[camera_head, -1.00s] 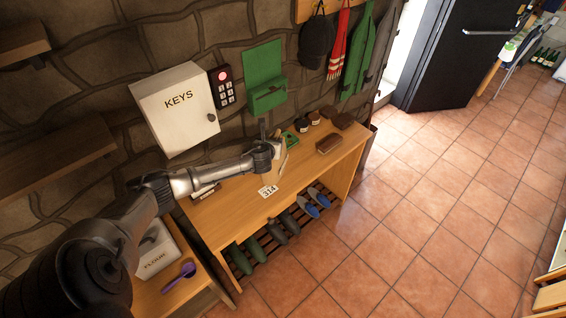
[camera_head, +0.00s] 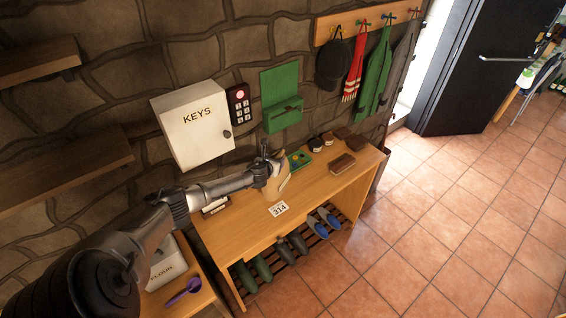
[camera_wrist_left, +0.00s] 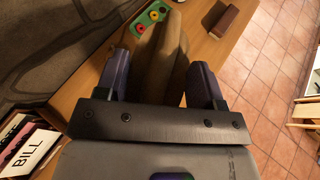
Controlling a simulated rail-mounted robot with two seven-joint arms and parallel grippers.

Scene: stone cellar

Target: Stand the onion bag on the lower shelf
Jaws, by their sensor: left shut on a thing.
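My left gripper (camera_head: 264,165) is shut on a tan, lumpy thing (camera_head: 279,181), above or on the wooden bench. In the left wrist view, this tan thing (camera_wrist_left: 158,62) fills the space between the two fingers (camera_wrist_left: 161,82) as several rounded, smooth forms. I cannot tell for sure that it is the onion bag, or whether it touches the bench top. No other onion bag shows. Two wooden wall shelves are at the left: the upper one (camera_head: 38,65) and the lower shelf (camera_head: 70,172), whose visible top looks bare. My right gripper is not in view.
The bench (camera_head: 236,222) holds a 314 card (camera_head: 279,209), a green tray (camera_head: 299,160) and a brown block (camera_head: 343,163). Shoes stand below. A key cabinet (camera_head: 192,125) sticks out from the wall. A flour container (camera_head: 165,265) and purple scoop (camera_head: 184,291) are at lower left.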

